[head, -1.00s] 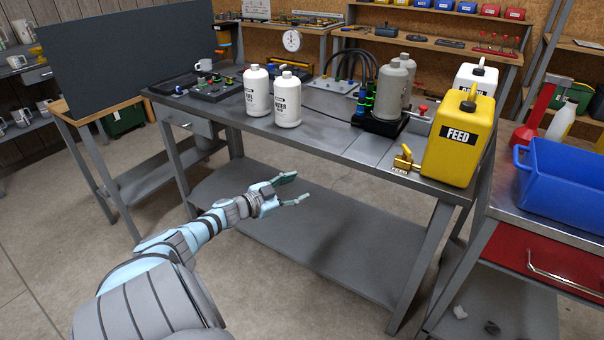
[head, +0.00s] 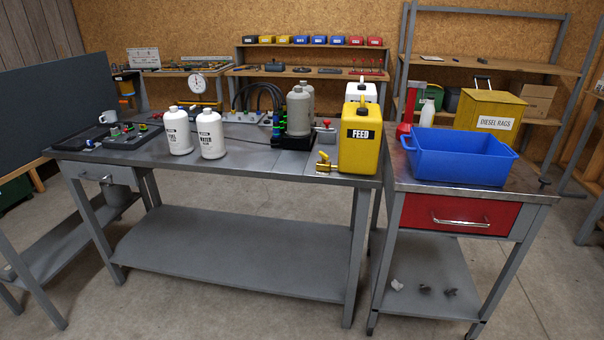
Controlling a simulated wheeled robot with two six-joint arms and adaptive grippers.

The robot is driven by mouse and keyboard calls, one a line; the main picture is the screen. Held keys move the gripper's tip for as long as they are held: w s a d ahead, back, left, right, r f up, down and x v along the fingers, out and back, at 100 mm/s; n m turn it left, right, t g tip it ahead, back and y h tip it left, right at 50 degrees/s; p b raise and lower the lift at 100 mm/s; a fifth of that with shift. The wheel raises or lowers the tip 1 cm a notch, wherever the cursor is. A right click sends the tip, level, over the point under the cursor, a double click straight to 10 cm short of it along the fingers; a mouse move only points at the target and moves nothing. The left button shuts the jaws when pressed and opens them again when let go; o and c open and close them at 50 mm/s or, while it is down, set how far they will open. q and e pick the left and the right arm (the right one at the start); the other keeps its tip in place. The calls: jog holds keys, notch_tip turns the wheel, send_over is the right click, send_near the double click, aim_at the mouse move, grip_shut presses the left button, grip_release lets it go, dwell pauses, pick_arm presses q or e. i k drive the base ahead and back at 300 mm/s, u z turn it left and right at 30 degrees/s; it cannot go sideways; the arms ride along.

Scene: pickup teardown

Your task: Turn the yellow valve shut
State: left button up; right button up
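The yellow valve (head: 323,162) sits low on the left side of the yellow FEED container (head: 360,140), near the right front of the grey workbench (head: 255,167). It is small here, and I cannot tell how its handle is set. Neither of my grippers is in the head view.
Two white bottles (head: 179,131) stand at the bench's middle front. Grey bottles (head: 298,112) and black hoses (head: 262,97) are behind the valve. A blue bin (head: 460,157) rests on a cart with a red drawer (head: 458,215) at the right. The floor in front is clear.

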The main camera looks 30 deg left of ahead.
aim_at(325, 157)
jog(key=z, duration=0.1)
jog(key=k, duration=0.45)
jog(key=u, duration=1.05)
jog(key=i, duration=1)
jog(key=u, duration=0.1)
